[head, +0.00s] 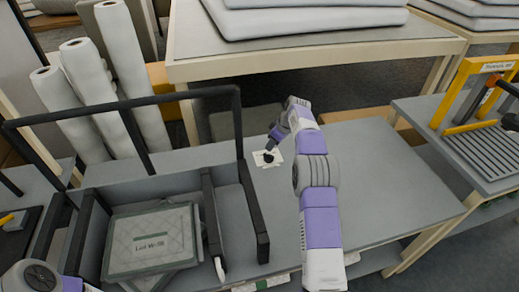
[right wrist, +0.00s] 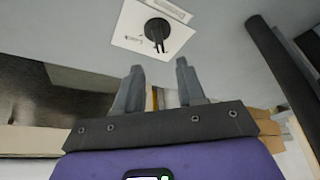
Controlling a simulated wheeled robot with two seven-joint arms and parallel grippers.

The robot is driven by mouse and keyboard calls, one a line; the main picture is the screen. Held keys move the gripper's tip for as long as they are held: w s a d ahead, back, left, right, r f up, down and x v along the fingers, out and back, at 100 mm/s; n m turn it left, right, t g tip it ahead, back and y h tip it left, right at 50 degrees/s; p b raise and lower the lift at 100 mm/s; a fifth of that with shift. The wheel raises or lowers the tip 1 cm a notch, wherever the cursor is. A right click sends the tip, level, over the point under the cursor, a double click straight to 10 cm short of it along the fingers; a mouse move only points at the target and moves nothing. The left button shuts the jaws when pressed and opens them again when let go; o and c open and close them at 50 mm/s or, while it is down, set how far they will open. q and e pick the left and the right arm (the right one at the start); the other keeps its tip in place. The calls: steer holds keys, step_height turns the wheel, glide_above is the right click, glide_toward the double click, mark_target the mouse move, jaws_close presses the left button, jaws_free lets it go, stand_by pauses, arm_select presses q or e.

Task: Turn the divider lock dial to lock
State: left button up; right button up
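In the head view my right gripper (head: 273,143) is beside the plate. My left arm shows only at the lower left corner; its gripper is out of view.
A black divider frame (head: 237,120) stands left of the dial, with a packed grey bundle (head: 152,240) labelled "Lot" inside. White rolls (head: 130,70) lean at the back left. The table's right part (head: 395,190) is clear.

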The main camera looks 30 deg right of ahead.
mark_target(266, 153)
steer(key=shift+w+f, duration=0.2)
steer(key=shift+f, duration=0.15)
steer(key=shift+b+x, duration=0.85)
steer(key=shift+x, duration=2.35)
steer(key=shift+s, duration=0.1)
steer(key=shift+c, duration=0.3)
jaws_close()
